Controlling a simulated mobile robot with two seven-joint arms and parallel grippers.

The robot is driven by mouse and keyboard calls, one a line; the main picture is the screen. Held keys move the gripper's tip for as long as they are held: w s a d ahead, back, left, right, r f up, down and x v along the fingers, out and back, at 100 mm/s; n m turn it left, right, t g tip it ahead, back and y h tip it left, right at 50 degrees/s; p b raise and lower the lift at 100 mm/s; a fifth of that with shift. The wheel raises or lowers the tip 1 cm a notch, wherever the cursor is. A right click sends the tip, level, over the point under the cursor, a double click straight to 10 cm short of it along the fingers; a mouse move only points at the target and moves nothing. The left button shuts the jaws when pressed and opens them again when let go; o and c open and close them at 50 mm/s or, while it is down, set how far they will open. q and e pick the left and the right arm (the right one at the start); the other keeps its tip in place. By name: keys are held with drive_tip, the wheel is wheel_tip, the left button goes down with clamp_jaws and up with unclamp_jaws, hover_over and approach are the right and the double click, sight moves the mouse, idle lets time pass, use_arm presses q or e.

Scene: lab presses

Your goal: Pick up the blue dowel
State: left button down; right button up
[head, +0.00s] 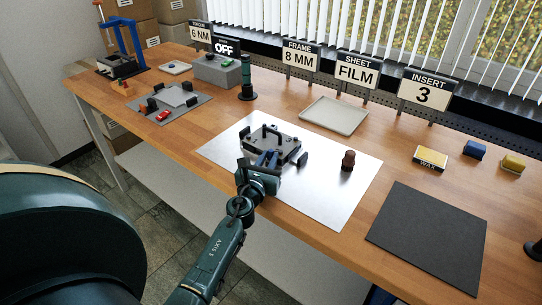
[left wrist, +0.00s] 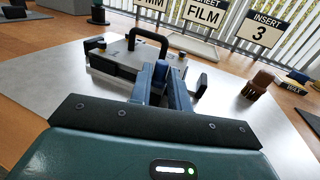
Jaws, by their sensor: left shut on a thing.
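My left gripper (head: 266,160) reaches over the table's front edge to the near side of a grey metal fixture (head: 284,148) with a black handle. In the left wrist view the two blue-grey fingers (left wrist: 162,82) are closed on a small blue piece, the blue dowel (left wrist: 160,68), at the fixture's near side. The fingers hide most of the dowel. I cannot tell whether it still sits in the fixture. The fixture also shows in the left wrist view (left wrist: 112,64), lying flat on a shiny metal sheet (head: 330,205). My right gripper is not in view.
A brown knob-like piece (head: 348,160) stands right of the fixture. A black mat (head: 430,235) lies at the right, with a yellow WAX box (head: 430,158) behind it. An empty tray (head: 334,115) and sign boards (head: 428,92) stand at the back. A green-black post (head: 246,80) stands behind left.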

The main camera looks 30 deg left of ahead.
use_arm(q)
drive_tip(key=shift+r, duration=0.1)
idle(0.5)
